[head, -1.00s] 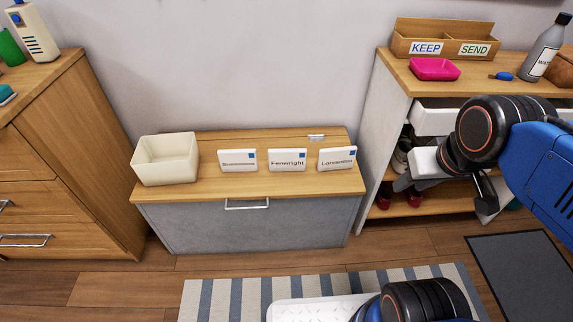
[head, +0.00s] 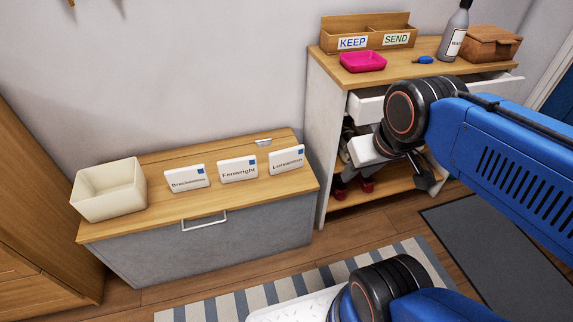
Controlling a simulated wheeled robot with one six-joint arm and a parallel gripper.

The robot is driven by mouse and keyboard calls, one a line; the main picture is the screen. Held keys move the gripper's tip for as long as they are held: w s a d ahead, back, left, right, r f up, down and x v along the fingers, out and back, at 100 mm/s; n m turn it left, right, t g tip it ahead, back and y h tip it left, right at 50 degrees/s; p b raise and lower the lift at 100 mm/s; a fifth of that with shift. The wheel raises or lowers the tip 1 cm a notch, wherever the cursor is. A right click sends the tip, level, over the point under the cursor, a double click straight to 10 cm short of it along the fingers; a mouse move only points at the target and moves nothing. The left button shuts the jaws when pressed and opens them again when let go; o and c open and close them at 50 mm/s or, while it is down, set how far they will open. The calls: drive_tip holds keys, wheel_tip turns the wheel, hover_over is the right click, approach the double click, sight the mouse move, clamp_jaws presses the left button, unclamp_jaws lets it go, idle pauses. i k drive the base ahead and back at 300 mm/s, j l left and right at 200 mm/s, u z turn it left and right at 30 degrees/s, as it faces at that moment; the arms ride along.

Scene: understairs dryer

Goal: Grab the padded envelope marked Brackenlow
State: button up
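Three white padded envelopes with blue corner squares stand in a row on the wooden top of a low grey chest (head: 200,205). The left envelope (head: 187,179) has small print that seems to read Brackenlow. The middle envelope (head: 238,169) reads Fenwright. The right envelope (head: 287,160) has a name starting with L, hard to read. My gripper (head: 412,178) hangs at the right, in front of the shelf unit and well away from the envelopes. Its fingers are partly hidden by my arm, so its opening is unclear. No envelope is at it.
A cream bin (head: 110,190) stands left of the envelopes. The shelf unit (head: 325,130) at right holds a KEEP/SEND organiser (head: 366,36), a pink tray (head: 362,62), a grey bottle (head: 454,32) and a wicker box (head: 492,44). Its drawer (head: 370,105) is partly open. A striped rug (head: 200,308) lies in front.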

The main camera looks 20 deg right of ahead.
sight(192, 177)
drive_tip(key=j, duration=1.05)
drive_tip(key=i+j, duration=0.1)
drive_tip(key=j, duration=0.95)
drive_tip(key=j+z, duration=0.25)
drive_tip(key=j, duration=2)
drive_tip(key=j+z, duration=0.15)
drive_tip(key=z, duration=0.8)
drive_tip(key=k+l, duration=0.05)
